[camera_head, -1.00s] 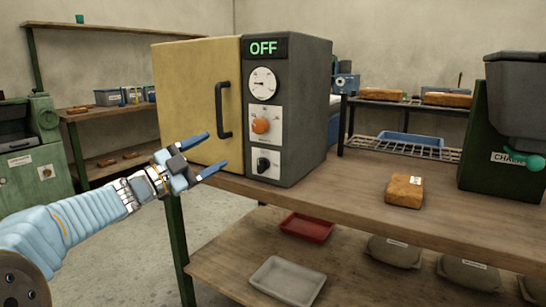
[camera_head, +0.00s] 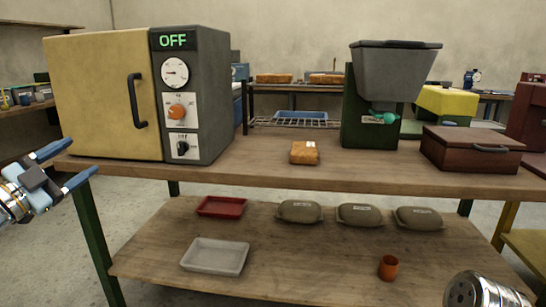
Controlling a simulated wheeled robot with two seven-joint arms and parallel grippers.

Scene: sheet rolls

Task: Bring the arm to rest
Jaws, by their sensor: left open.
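My left gripper (camera_head: 84,157) is at the left edge of the head view. Its blue fingers are apart, with nothing between them. It is in front of the lower left corner of the yellow-doored oven (camera_head: 102,98), near the left end of the workbench (camera_head: 240,172). I cannot tell how close it is to the bench edge. The oven door is closed and its display reads OFF. The fingers of my right gripper do not show.
A brown block (camera_head: 304,153), a grey hopper (camera_head: 394,75) and a dark red box (camera_head: 470,149) stand on the bench. The bench front is clear.

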